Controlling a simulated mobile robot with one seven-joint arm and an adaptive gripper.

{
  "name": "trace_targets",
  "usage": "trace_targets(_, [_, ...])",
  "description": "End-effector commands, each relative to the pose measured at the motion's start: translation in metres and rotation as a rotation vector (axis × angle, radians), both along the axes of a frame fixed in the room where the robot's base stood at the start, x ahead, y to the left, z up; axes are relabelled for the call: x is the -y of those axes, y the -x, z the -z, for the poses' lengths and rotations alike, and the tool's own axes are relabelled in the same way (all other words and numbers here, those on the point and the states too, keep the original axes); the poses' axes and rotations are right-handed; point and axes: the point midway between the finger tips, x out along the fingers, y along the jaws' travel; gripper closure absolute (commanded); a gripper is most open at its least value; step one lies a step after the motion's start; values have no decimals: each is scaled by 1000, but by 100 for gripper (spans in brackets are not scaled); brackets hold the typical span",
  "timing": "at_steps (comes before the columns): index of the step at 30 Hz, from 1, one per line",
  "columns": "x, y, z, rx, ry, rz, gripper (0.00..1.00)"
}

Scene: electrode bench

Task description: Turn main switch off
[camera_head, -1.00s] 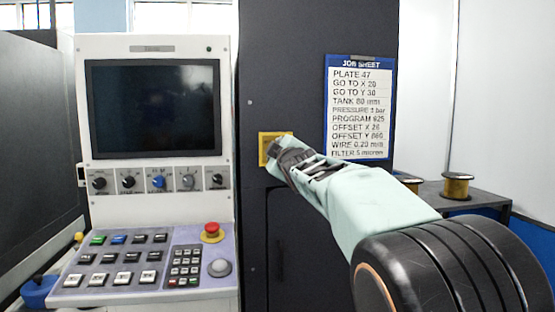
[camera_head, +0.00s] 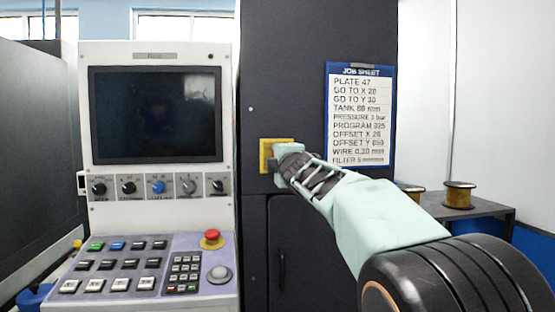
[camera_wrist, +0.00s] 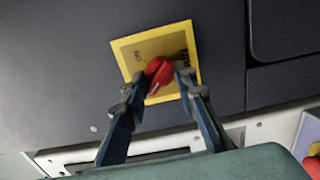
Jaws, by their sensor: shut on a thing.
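The main switch is a red rotary knob (camera_wrist: 159,73) on a yellow plate (camera_wrist: 128,50), shown in the wrist view. In the head view the yellow plate (camera_head: 264,155) sits on the front of a dark cabinet, and my gripper hides the knob. My gripper (camera_wrist: 158,80) is at the plate with its two fingers on either side of the red knob, shut on it. It also shows in the head view (camera_head: 279,165), reaching in from the right. The lettering on the plate is too small to read surely.
A control console with a dark screen (camera_head: 155,114), a row of knobs, several buttons and a red mushroom button (camera_head: 211,238) stands left of the cabinet (camera_head: 300,60). A blue-framed job sheet (camera_head: 360,113) hangs right of the plate. Wire spools (camera_head: 458,194) stand on a shelf at right.

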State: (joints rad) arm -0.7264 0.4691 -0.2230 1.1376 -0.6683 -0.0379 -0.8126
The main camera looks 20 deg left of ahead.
Motion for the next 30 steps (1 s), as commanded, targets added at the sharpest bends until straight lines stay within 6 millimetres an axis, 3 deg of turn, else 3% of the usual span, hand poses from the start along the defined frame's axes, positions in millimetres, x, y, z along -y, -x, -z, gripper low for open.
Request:
trace_targets(11, [0, -1, 5, -3, 12, 1, 98])
trace_targets(12, [0, -1, 5, -3, 12, 1, 73])
trace_targets(16, [0, -1, 5, -3, 10, 1, 59])
trace_targets(30, [2, 8, 1, 2, 9, -2, 59])
